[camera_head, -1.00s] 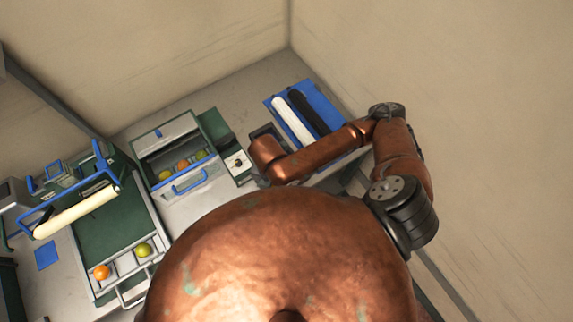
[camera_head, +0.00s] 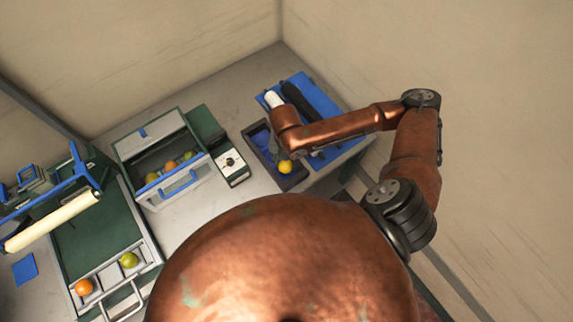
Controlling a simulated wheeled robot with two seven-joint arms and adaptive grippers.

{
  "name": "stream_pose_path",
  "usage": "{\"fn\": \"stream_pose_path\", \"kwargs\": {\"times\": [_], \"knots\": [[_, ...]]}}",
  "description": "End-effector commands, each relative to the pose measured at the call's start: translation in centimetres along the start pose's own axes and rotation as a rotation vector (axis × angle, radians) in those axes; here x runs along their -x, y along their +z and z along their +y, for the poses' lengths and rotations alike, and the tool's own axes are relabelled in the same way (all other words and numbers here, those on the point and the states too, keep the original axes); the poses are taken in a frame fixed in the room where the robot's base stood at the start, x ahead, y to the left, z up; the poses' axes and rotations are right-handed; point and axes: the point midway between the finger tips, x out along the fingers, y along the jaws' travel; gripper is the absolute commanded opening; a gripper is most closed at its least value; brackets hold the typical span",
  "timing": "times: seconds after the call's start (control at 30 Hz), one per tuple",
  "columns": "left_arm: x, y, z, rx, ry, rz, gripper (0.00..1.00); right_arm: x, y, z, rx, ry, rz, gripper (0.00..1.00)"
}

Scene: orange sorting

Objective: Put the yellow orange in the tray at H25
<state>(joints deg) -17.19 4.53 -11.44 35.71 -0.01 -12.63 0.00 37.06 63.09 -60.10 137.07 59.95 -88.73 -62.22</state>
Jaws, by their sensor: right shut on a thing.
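The yellow orange (camera_head: 285,168) shows at the near end of a dark tray (camera_head: 251,140) with a blue inside, right of centre. My right gripper (camera_head: 287,159) is shut on the yellow orange, with its fingers mostly hidden under my copper arm. I cannot tell whether the orange touches the tray floor or hangs above it. No H25 label can be read. My left gripper is not in view.
A blue mat (camera_head: 322,97) with a black roll (camera_head: 297,99) and a white roll (camera_head: 273,99) lies behind my right arm. A control box (camera_head: 231,163) stands left of the dark tray. A bin (camera_head: 150,145) holds several fruits. A compartment tray (camera_head: 103,275) holds an orange and a green fruit.

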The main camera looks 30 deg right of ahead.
Motion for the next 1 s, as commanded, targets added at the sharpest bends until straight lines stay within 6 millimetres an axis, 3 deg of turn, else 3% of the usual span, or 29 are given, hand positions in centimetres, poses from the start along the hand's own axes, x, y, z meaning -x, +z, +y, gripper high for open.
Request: {"fn": "stream_pose_path", "kwargs": {"times": [0.33,0.7,0.73,0.83,1.0], "knots": [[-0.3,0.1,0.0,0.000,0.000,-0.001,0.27,-3.8,0.8,-0.3,0.000,0.000,0.001,0.13],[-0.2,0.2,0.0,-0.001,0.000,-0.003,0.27,-4.3,0.8,-0.3,0.001,0.000,0.000,0.13],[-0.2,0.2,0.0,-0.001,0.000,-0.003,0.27,-4.3,0.8,-0.3,0.001,0.000,-0.001,0.40],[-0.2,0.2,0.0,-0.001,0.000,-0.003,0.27,-4.2,0.8,-0.3,0.001,0.000,-0.001,0.46],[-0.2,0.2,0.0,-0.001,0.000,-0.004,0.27,-4.2,0.8,-0.3,0.001,0.000,-0.001,0.46]]}}
